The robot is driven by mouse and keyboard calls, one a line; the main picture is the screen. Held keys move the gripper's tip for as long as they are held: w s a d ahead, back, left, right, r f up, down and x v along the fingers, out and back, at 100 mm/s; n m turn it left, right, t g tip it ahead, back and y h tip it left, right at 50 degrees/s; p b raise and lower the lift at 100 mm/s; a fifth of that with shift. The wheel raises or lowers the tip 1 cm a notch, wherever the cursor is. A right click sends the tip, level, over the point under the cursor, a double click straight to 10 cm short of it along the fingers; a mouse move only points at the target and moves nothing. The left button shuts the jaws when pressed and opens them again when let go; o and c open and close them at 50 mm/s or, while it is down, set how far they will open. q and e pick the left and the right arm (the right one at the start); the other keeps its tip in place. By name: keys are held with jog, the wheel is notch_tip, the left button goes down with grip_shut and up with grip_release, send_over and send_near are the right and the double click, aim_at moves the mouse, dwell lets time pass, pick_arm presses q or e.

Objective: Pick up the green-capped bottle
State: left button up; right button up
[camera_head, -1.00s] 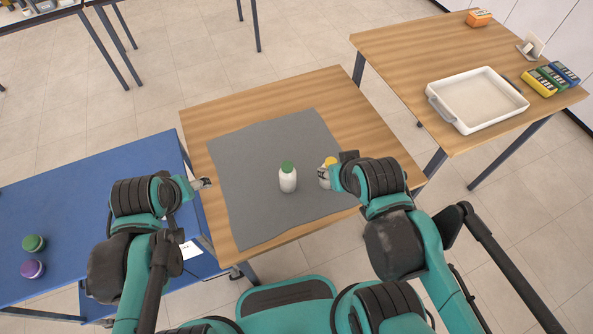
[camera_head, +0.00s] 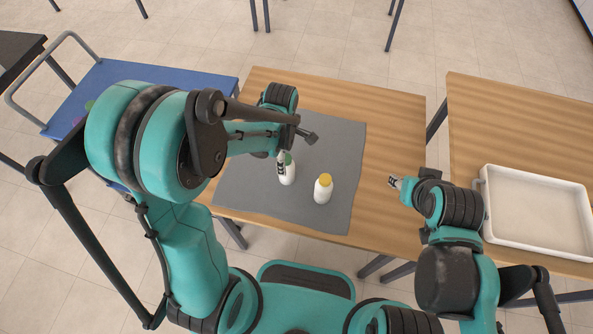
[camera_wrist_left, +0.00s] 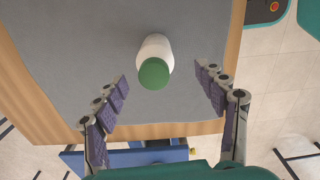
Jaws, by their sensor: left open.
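The green-capped bottle (camera_head: 288,174) is white and stands upright on the grey mat (camera_head: 345,140). In the left wrist view, the green-capped bottle (camera_wrist_left: 155,62) shows from its cap end, between and slightly beyond the spread fingertips. My left gripper (camera_head: 282,160) is open beside it, and its fingers partly cover the cap and body in the head view. In the left wrist view, my left gripper (camera_wrist_left: 163,80) has a clear gap on both sides of the bottle. My right gripper (camera_head: 396,182) is over the right part of the table, apart from any bottle; its jaw opening is unclear.
A white bottle with a yellow cap (camera_head: 323,188) stands upright just right of the green-capped one. The wooden table (camera_head: 400,120) is clear at its far right. A white tray (camera_head: 488,210) sits on another table at the right. A blue cart (camera_head: 130,72) stands left.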

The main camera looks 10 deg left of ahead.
aim_at(290, 177)
pick_arm(q)
jog(key=shift+a+f+b, duration=0.2)
jog(key=shift+f+b, duration=0.15)
jog(key=shift+f, duration=0.8)
jog(key=f, duration=0.1)
jog(key=f+b, duration=0.1)
jog(key=f, duration=0.1)
jog(key=f+b, duration=0.1)
jog(key=shift+w+d+f, duration=0.15)
jog(key=shift+w+d, duration=0.1)
jog(key=shift+w, duration=0.1)
jog(key=shift+f, duration=0.4)
jog(key=shift+r, duration=0.1)
jog(key=shift+c, duration=1.1)
jog(key=c, duration=1.2)
